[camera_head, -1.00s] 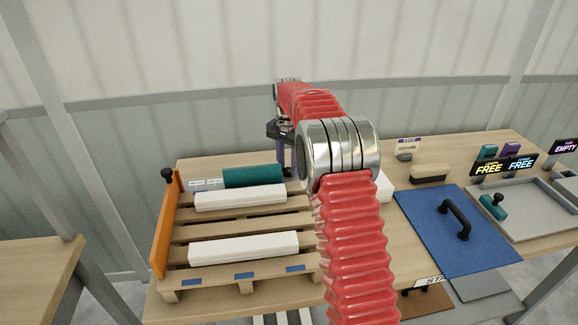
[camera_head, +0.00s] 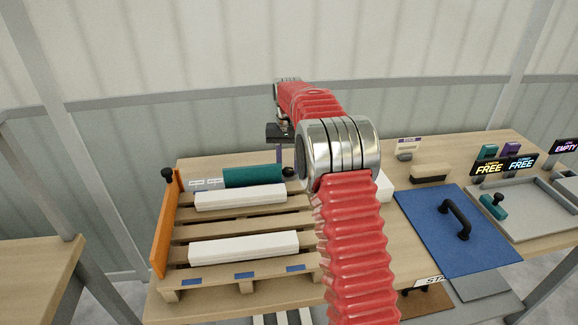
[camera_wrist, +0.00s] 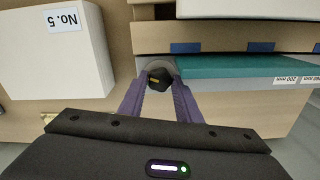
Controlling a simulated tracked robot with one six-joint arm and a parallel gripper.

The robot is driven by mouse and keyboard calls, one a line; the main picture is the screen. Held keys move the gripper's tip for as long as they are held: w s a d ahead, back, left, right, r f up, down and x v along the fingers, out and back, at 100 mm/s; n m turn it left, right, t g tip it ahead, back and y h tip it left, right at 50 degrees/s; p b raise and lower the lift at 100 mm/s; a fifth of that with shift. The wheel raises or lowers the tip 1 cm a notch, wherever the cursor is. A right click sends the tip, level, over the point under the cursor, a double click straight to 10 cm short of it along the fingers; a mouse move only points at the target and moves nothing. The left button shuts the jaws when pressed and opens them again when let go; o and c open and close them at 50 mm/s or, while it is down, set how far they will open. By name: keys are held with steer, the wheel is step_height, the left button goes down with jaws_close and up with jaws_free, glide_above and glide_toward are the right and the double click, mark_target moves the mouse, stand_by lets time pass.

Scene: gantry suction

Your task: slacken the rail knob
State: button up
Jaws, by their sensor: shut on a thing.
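The rail knob is black and sits at the right end of the teal rail (camera_head: 252,177) in the head view (camera_head: 288,172). In the wrist view the knob (camera_wrist: 160,77) shows a small yellow mark and lies between the tips of two purple fingers. My gripper (camera_wrist: 161,84) is shut on it. In the head view my gripper (camera_head: 279,155) is at the rail's right end, partly hidden behind my arm. The teal rail (camera_wrist: 235,67) runs right from the knob in the wrist view, beside labels, one reading 200 mm.
A wooden pallet (camera_head: 190,232) holds white bars, with an orange fence (camera_head: 166,225) at its left. A white block (camera_wrist: 60,65) marked No. 5 lies close beside the fingers. A blue panel with handle (camera_head: 440,235) and grey trays (camera_head: 535,210) are at the right.

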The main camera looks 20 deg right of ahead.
mark_target(288, 169)
steer(key=shift+n, duration=0.4)
steer(key=o, duration=1.1)
steer(key=shift+c, duration=0.2)
step_height(288, 169, up, 14)
steer(key=shift+f, duration=0.15)
steer(key=shift+c, duration=0.3)
